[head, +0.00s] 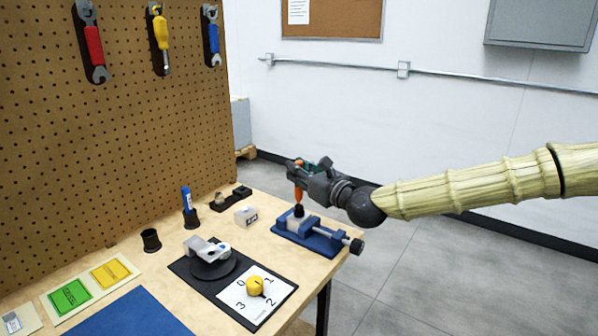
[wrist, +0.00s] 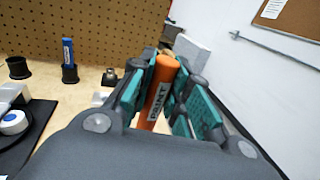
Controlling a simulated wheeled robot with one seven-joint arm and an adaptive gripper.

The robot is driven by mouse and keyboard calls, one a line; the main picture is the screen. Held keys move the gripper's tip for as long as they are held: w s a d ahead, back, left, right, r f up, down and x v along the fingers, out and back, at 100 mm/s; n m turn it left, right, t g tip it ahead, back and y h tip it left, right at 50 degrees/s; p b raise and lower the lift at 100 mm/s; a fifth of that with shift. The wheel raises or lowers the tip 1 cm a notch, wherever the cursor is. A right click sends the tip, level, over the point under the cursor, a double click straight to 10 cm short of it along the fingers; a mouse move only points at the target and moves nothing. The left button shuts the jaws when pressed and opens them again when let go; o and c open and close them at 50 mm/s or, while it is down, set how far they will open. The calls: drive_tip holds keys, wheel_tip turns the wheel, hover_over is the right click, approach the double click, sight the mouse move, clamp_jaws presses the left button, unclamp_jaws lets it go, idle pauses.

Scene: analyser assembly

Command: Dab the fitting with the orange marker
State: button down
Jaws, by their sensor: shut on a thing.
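My gripper (head: 299,174) is shut on the orange marker (head: 298,194), which hangs upright from its fingers over the blue vise (head: 312,240). The marker also shows in the wrist view (wrist: 161,88), between the green finger pads, with lettering on its side. Below the orange part, a small black piece (head: 299,210) sits right above the pale part (head: 294,224) in the vise jaws. I cannot tell whether the black piece is the marker's tip or the fitting, nor whether they touch.
A blue marker (head: 187,199) stands in a black cup, and another black cup (head: 150,240) is empty. A small white block (head: 246,215) and a black holder (head: 232,198) lie left of the vise. A dial card (head: 240,305) and colored pads (head: 70,296) lie nearer.

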drive_tip(key=shift+f+b, duration=0.4)
drive_tip(key=shift+f, duration=0.1)
idle(1.3)
drive_tip(key=shift+r+p, duration=1.75)
drive_tip(key=shift+r, duration=1.8)
drive_tip(key=shift+r, duration=0.1)
